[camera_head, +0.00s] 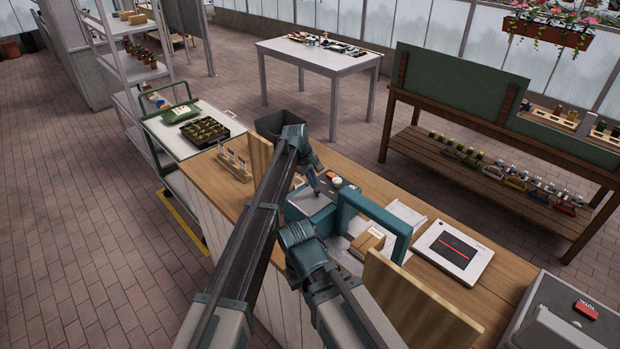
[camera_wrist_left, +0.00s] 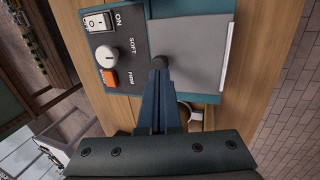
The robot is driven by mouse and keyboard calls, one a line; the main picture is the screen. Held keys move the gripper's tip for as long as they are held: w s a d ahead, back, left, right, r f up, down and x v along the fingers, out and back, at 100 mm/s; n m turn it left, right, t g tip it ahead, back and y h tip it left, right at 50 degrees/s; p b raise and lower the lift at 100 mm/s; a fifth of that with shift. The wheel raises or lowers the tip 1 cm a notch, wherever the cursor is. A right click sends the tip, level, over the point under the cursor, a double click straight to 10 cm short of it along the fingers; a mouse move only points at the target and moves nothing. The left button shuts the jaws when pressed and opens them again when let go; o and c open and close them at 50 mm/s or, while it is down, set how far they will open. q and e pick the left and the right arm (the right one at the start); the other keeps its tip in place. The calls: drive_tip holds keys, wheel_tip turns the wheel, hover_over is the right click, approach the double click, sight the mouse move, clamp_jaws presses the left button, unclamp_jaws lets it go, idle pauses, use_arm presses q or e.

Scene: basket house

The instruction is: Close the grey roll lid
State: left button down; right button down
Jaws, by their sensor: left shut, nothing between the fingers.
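A teal machine (camera_head: 318,222) stands on the wooden counter. Its grey lid (camera_wrist_left: 200,50) shows in the wrist view as a flat grey panel with a pale strip along its right edge; I cannot tell how far it is open. In the head view the lid (camera_head: 300,200) is partly hidden by my arm. My left gripper (camera_head: 317,189) is shut and empty, pointing down at the machine. In the wrist view its dark tip (camera_wrist_left: 160,63) is over the lid's left edge, beside the control panel; contact is unclear. My right gripper is not in view.
The control panel (camera_wrist_left: 118,50) has an ON switch, a white knob and an orange button. A teal arch (camera_head: 378,214), a small cardboard box (camera_head: 368,242) and a white device (camera_head: 452,250) are close by on the counter. Upright wooden boards (camera_head: 259,160) flank my arm.

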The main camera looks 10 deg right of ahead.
sight(313, 196)
use_arm(q)
drive_tip(key=shift+d+f+b, duration=0.25)
drive_tip(key=shift+b, duration=0.05)
drive_tip(key=shift+w+d+f+b, duration=0.3)
drive_tip(key=shift+f+b, duration=0.05)
drive_tip(key=shift+f, duration=0.15)
drive_tip(key=shift+s+d, duration=0.1)
drive_tip(key=shift+r, duration=0.1)
drive_tip(key=shift+r+p, duration=0.4)
drive_tip(key=shift+p, duration=0.05)
wheel_tip(313, 196, up, 13)
drive_tip(key=a+p, duration=0.1)
drive_tip(key=p, duration=1.2)
